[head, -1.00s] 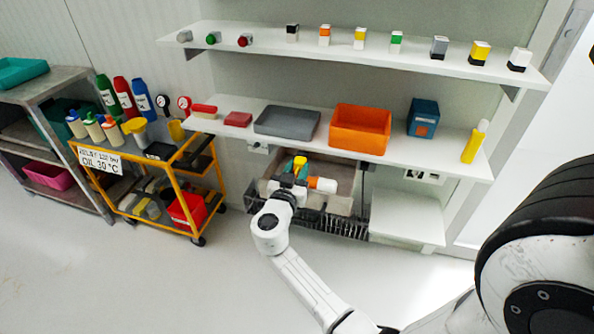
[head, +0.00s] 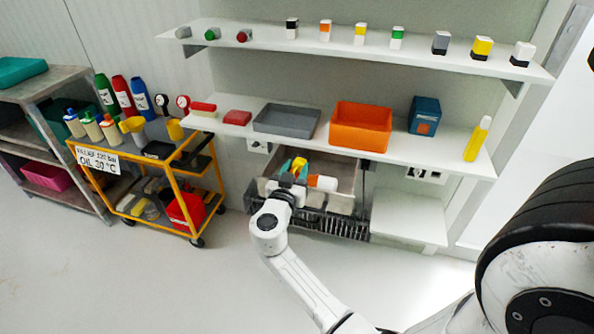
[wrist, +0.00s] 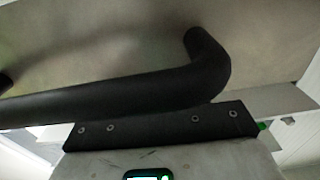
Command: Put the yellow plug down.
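In the head view, my gripper (head: 290,180) is at the open drawer (head: 338,230) below the middle shelf. A small yellow piece (head: 299,163) shows just beyond the gripper, with a teal-green patch on its left. I cannot tell whether this is the yellow plug, or whether the gripper holds it. A white cylinder with an orange end (head: 322,183) lies to its right in the drawer. My wrist hides the fingertips. The wrist view shows no fingers or plug, only a thick black bar (wrist: 120,95) above a dark screwed plate (wrist: 160,127).
The middle shelf (head: 440,148) overhangs the drawer and carries a grey tray (head: 287,120) and an orange bin (head: 360,127). The top shelf (head: 400,53) holds several small coloured blocks. A yellow cart (head: 172,180) stands to the left. The floor in front is clear.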

